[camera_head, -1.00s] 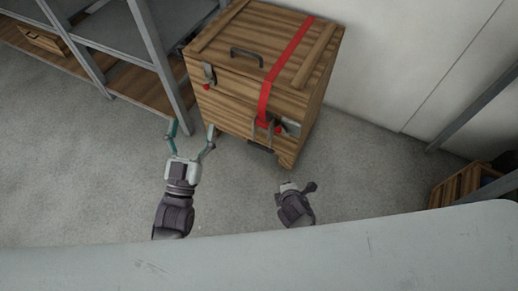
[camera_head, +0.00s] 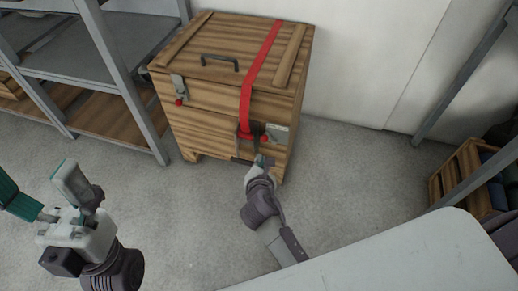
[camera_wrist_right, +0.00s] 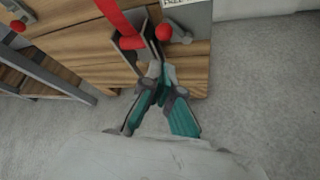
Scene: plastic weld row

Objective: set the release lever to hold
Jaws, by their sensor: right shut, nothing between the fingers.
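A wooden crate (camera_head: 205,130) has a red strap (camera_head: 262,65) running over its lid into a grey buckle on the front. Beside the buckle is a small lever with a red knob (camera_wrist_right: 163,32), on a grey plate partly labelled "FREE"; the knob also shows in the head view (camera_head: 264,138). My right gripper (camera_head: 261,160) is shut and empty, its tips just below the buckle and knob. In the right wrist view its tips (camera_wrist_right: 160,72) overlap the buckle's lower edge; I cannot tell whether they touch. My left gripper (camera_head: 38,185) is open and empty, low at the left.
Grey metal shelving (camera_head: 125,45) with wooden lower boards stands left of the crate. A latch with a red knob (camera_head: 179,101) is on the crate's front left. A wooden box (camera_head: 457,175) sits at the right under another rack. The floor in front is clear.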

